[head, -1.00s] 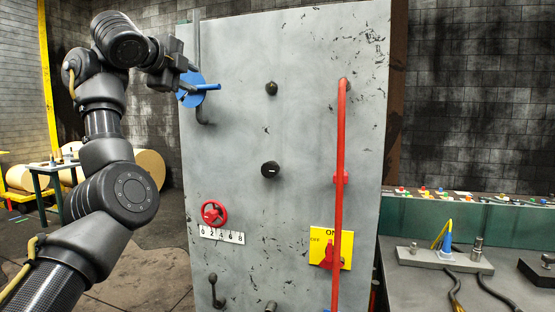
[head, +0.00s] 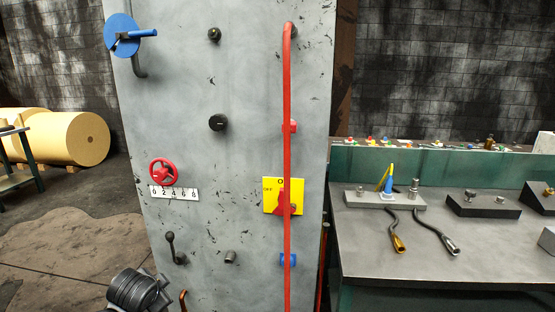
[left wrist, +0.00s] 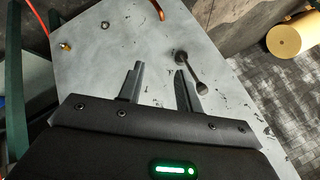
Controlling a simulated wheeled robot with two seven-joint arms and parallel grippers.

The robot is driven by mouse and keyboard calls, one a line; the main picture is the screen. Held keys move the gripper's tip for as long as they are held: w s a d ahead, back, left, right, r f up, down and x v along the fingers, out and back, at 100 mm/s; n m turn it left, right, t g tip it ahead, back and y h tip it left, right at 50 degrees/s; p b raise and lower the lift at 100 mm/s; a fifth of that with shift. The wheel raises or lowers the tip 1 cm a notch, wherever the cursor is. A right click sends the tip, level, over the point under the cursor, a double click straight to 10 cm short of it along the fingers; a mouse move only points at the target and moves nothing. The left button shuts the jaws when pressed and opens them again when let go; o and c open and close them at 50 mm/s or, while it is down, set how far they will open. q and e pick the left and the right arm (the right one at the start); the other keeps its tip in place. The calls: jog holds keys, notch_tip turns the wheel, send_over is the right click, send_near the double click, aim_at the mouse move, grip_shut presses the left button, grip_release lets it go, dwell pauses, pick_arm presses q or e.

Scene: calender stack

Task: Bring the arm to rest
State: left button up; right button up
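My left arm shows only as a dark rounded link at the bottom left of the head view, low in front of the grey panel (head: 250,90). My left gripper (left wrist: 158,80) shows in the left wrist view with its two fingers apart and nothing between them. The panel and a dark lever with a round knob (left wrist: 193,75) lie beyond the fingertips; I cannot tell whether anything touches. The same lever (head: 171,250) stands at the panel's lower left in the head view. My right gripper is not in view.
The panel carries a blue disc (head: 122,35), a red handwheel (head: 163,172), a long red bar (head: 287,170) and a yellow switch plate (head: 270,196). A workbench (head: 400,262) with tools stands at right. Yellow rolls (head: 60,136) lie at left. The floor at left is open.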

pick_arm(q)
jog(key=s+d+f+n+g, duration=0.1)
jog(key=s+d+f, duration=0.1)
jog(key=s+f, duration=0.55)
jog(key=s+d+f+n+g, duration=0.15)
jog(key=s+f, duration=0.25)
jog(key=s, duration=0.6)
jog(key=s+d+f+n+g+h, duration=0.1)
jog(key=s+d+n, duration=0.1)
jog(key=s, duration=0.7)
jog(key=s+d+f+n+g+h, duration=0.1)
jog(key=s+d, duration=0.1)
jog(key=s, duration=0.7)
notch_tip(320, 180, down, 25)
jog(key=s+g, duration=0.1)
jog(key=s, duration=0.1)
jog(key=s+a+f+g, duration=0.1)
jog(key=s+a+f, duration=0.3)
jog(key=s+f, duration=1.2)
jog(key=shift+f+p, duration=0.15)
jog(key=shift+p, duration=0.15)
jog(key=shift+w+a+g, duration=0.1)
jog(key=shift+g, duration=0.15)
